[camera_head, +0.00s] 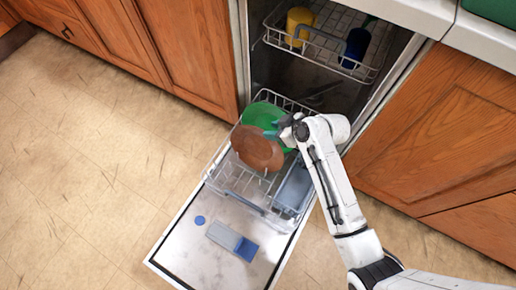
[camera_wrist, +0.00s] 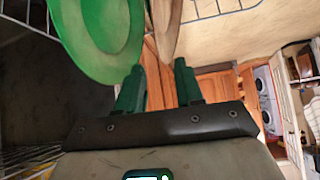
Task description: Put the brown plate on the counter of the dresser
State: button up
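The brown plate (camera_head: 257,150) stands tilted in the pulled-out lower rack of the dishwasher, in front of a green plate (camera_head: 262,112). In the wrist view the brown plate (camera_wrist: 167,28) is seen nearly edge-on, its near edge close to the gap between my fingertips. The green plate (camera_wrist: 100,35) is just left of it there. My gripper (camera_head: 283,131) is at the brown plate's upper right edge; in the wrist view its green fingers (camera_wrist: 160,68) are apart, with no clear contact on the plate. I cannot make out which furniture is the dresser.
The dishwasher door (camera_head: 200,250) lies open below the lower rack (camera_head: 235,180). The upper rack (camera_head: 330,52) holds a yellow cup (camera_head: 299,25) and a dark blue cup (camera_head: 355,47). Wooden cabinets flank the dishwasher, with a light counter (camera_head: 482,40) at upper right. The floor at left is clear.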

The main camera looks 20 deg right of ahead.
jog(key=b+x, duration=0.1)
jog(key=x, duration=0.3)
jog(key=shift+a+f+b, duration=0.15)
jog(key=shift+f+b, duration=0.15)
jog(key=shift+f, duration=0.05)
grip_shut()
jog(key=shift+r, duration=0.1)
dwell(1.0)
